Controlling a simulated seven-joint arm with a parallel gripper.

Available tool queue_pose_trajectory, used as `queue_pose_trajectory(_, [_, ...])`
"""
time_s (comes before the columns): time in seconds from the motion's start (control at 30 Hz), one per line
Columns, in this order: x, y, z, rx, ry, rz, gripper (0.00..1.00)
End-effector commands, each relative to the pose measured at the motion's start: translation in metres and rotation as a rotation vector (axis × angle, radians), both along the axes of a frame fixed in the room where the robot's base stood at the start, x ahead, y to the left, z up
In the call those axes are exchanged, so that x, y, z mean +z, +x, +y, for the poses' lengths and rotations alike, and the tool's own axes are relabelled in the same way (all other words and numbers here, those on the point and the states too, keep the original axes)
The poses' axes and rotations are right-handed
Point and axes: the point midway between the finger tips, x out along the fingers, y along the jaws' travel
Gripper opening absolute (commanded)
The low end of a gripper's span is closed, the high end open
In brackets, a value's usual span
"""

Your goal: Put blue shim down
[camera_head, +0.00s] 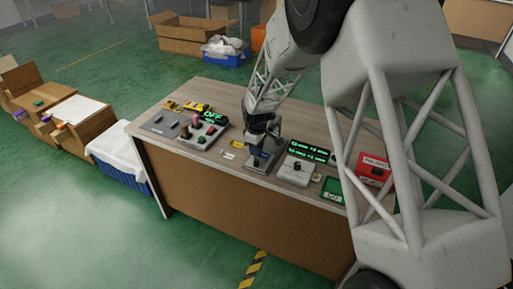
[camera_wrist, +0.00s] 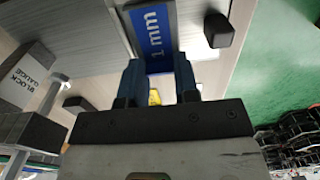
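The blue shim, marked "1 mm" (camera_wrist: 157,38), shows at the top centre of the wrist view. Its near end sits between the two fingers of my gripper (camera_wrist: 159,82), which appear to touch both its sides. Its far end runs out of the picture. In the head view my gripper (camera_head: 260,138) points down close above a grey fixture (camera_head: 260,163) with a black knob on the workbench. The shim is too small and too hidden there to make out clearly.
The workbench (camera_head: 175,97) holds a left panel with coloured knobs and an "OFF" display (camera_head: 213,116). Right of my gripper are a white fixture (camera_head: 295,171), a green display (camera_head: 308,151) and a red box (camera_head: 373,169). A block marked "BLOCK GAUGE" (camera_wrist: 24,77) is at left in the wrist view.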

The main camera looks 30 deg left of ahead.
Motion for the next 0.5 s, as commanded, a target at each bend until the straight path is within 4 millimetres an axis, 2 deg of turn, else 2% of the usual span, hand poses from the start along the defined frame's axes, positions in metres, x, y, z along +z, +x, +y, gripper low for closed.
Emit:
queue_pose_trajectory(0.03, [0.0004, 0.0001, 0.0, 0.0, 0.0, 0.0, 0.36])
queue_pose_trajectory(0.17, [0.0003, 0.0, 0.0, 0.0, 0.0, 0.0, 0.54])
queue_pose_trajectory(0.5, [0.0017, 0.0001, 0.0, 0.0, 0.0, 0.0, 0.54])
